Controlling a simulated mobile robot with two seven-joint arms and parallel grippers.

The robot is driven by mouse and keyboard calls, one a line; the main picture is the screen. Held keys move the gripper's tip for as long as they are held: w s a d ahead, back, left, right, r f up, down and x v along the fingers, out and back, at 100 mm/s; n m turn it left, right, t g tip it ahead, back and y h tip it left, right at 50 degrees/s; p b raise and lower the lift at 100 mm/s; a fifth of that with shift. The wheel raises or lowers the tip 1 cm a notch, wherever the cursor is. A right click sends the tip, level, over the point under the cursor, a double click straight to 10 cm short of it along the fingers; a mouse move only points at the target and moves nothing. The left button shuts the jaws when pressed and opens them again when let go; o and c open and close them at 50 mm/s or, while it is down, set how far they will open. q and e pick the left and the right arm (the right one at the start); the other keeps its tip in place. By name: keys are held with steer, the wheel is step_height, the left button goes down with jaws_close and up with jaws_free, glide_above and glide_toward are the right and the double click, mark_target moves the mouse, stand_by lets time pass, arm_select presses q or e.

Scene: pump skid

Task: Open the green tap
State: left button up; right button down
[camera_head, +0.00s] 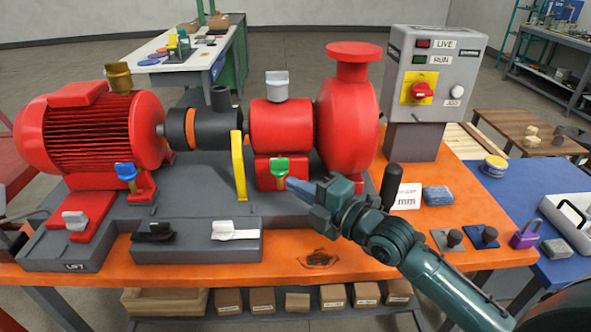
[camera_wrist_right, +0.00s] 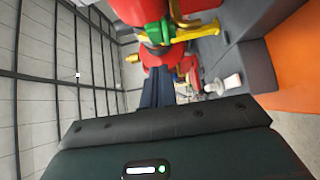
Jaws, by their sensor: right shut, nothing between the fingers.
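The green tap (camera_head: 279,167) sits on the front of the red block under the small red pump housing, with a brass-coloured stem below its green handle. In the right wrist view the green tap (camera_wrist_right: 158,32) shows beyond the fingertips, near the top. My right gripper (camera_head: 291,184) reaches in from the right, its blue fingers pointing left, their tips just below and right of the tap. The fingers (camera_wrist_right: 157,88) are shut with nothing between them. I cannot tell whether the tips touch the tap. My left gripper is not in view.
A yellow bracket (camera_head: 239,166) stands just left of the tap. A blue tap (camera_head: 126,172), a grey tap (camera_head: 75,220), a black handle (camera_head: 154,232) and a white handle (camera_head: 234,230) are further left. A control box (camera_head: 432,75) stands at the right. The orange front edge is mostly clear.

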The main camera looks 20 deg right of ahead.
mark_target(282, 166)
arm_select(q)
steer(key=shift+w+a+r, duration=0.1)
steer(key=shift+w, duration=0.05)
arm_select(e)
steer(key=shift+w+d, duration=0.2)
steer(key=shift+w, duration=0.9)
steer(key=shift+w+d, duration=0.15)
steer(key=shift+w, duration=0.95)
steer(key=shift+d, duration=0.15)
arm_select(q)
steer(key=shift+b, duration=0.4)
arm_select(e)
steer(key=shift+w+d, duration=0.4)
steer(key=shift+d, duration=0.15)
steer(key=shift+w+d, duration=0.6)
steer(key=shift+w, duration=0.4)
